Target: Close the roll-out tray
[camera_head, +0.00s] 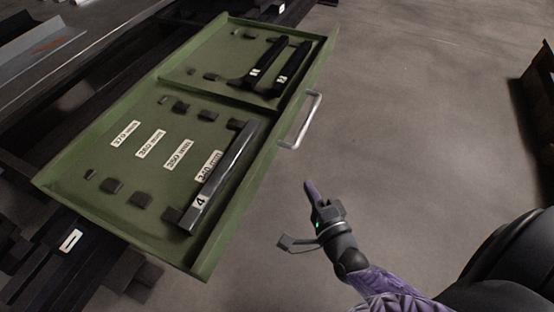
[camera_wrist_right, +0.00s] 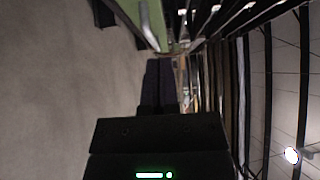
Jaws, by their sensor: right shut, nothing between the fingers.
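The green roll-out tray (camera_head: 230,226) is pulled out from the dark rack on the left in the head view. Its metal handle (camera_head: 303,118) sits on the tray's right edge. My right gripper (camera_head: 311,188) is shut and empty. It is apart from the handle, a little below it in the picture, beside the tray's right edge. In the right wrist view, the shut fingers (camera_wrist_right: 160,75) point toward part of the green tray (camera_wrist_right: 128,12) and the handle (camera_wrist_right: 149,25) at the top. My left gripper is not in view.
The tray holds a dark bar marked 4 (camera_head: 220,178), two black bars (camera_head: 278,66), several small dark blocks and white size labels. The dark rack (camera_head: 20,160) stands on the left. Grey floor (camera_head: 420,80) to the right of the tray is clear. A dark box (camera_head: 540,95) stands at the right edge.

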